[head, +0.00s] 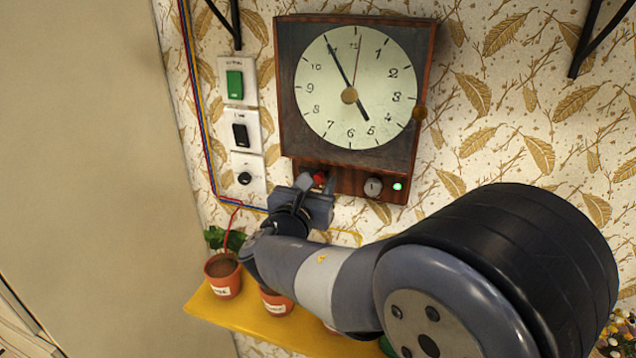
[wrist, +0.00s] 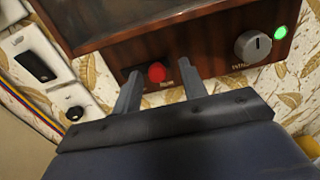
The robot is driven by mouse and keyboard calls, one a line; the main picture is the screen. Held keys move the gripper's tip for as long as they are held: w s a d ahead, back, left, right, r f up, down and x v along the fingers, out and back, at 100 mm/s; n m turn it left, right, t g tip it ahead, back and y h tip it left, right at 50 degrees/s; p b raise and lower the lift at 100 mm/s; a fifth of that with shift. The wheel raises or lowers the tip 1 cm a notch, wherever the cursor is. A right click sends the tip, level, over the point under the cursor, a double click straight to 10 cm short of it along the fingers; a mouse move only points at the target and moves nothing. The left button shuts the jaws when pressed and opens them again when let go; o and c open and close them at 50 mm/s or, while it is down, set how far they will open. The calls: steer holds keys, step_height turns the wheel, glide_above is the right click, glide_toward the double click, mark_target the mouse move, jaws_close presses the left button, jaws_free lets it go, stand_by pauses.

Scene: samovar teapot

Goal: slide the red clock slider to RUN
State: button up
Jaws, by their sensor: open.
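The red slider knob (head: 320,178) sits on the wooden lower panel of the wall clock (head: 353,88). In the wrist view the red knob (wrist: 157,72) stands at the right end of a dark slot, with a small label by it that I cannot read for certain. My gripper (head: 319,183) is in front of the panel. In the wrist view its two fingers (wrist: 158,80) are apart, one on each side of the knob, and I see space between them and the knob. My gripper hides part of the slot in the head view.
A grey winding knob (head: 373,187) and a lit green lamp (head: 398,185) are right of the slider. Switch plates, one with a green rocker (head: 235,84), are on the wall at left. A yellow shelf (head: 245,322) with potted plants (head: 223,277) runs below my arm.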

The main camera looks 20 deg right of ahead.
steer(key=b+v, duration=0.1)
steer(key=v, duration=0.8)
steer(key=shift+s+a, duration=0.2)
steer(key=shift+s, duration=0.1)
steer(key=shift+w, duration=0.1)
steer(key=p+x, duration=0.1)
steer(key=x, duration=1)
steer(key=shift+a, duration=0.1)
steer(key=shift+w+a+p, duration=0.3)
steer(key=shift+a+p, duration=0.1)
steer(key=shift+a, duration=0.15)
